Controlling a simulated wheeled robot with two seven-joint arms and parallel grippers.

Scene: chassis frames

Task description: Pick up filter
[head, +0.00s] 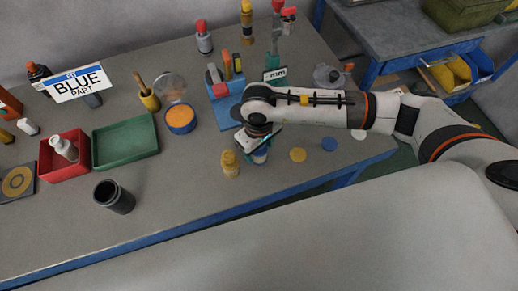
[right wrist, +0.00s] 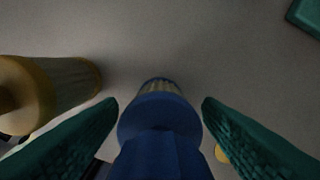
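A blue filter with a pale ribbed end (right wrist: 158,115) stands between the two teal fingers of my right gripper (right wrist: 160,104) in the right wrist view. Gaps show on both sides of it, so the fingers are open around it and not closed on it. In the head view my right gripper (head: 258,142) points down over the table, and the filter (head: 260,157) shows just under it, partly hidden. A yellow filter (head: 230,163) stands just left of it; it also shows at the left of the right wrist view (right wrist: 50,88). My left gripper is not in view.
Yellow, blue and white discs (head: 298,155) lie right of the gripper. A dark cup (head: 114,197), green tray (head: 125,142), red bin (head: 65,168) with a white bottle, and orange round container (head: 180,119) stand left. A "BLUE PART" sign (head: 80,83) shows. The table's front middle is clear.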

